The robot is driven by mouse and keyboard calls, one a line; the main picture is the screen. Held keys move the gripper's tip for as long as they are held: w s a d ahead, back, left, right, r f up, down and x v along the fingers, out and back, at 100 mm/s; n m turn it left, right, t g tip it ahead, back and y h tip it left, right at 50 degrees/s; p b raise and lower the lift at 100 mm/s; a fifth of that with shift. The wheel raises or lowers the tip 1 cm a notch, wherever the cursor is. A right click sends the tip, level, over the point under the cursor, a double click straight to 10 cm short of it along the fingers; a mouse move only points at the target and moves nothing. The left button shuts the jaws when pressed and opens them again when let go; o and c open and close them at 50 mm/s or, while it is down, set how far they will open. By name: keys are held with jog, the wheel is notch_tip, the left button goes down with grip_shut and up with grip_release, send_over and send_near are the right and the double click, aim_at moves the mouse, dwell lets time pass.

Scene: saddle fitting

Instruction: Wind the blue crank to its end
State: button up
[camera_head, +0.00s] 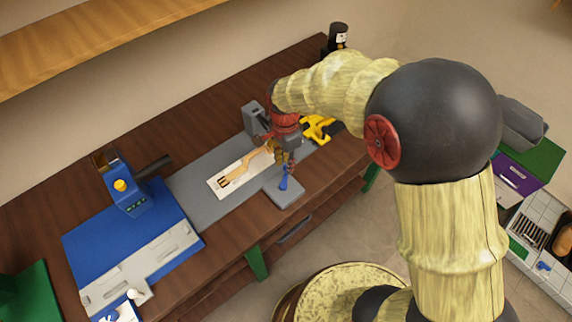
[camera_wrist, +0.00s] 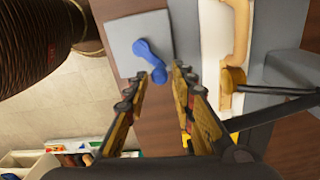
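The blue crank (camera_head: 284,181) sits on a grey plate at the front edge of the bench. In the wrist view the blue crank (camera_wrist: 146,52) shows a rounded far end on the grey plate (camera_wrist: 124,32) and a knob-like near end. My gripper (camera_head: 287,162) is just behind and above the crank, pointing down. In the wrist view my gripper (camera_wrist: 162,71) is open, with a gap between its fingertips. The near end of the crank appears between the fingertips. I cannot tell whether either finger touches it.
A white board (camera_head: 215,186) with a wooden neck-shaped piece (camera_head: 250,162) lies left of my gripper. A grey upright block (camera_head: 253,118) stands behind. A yellow clamp-like thing (camera_head: 318,128) lies to the right. A blue device (camera_head: 130,190) stands on a blue mat (camera_head: 85,240) at left.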

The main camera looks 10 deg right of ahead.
jog(key=shift+f, duration=0.6)
jog(key=c, duration=0.3)
grip_shut()
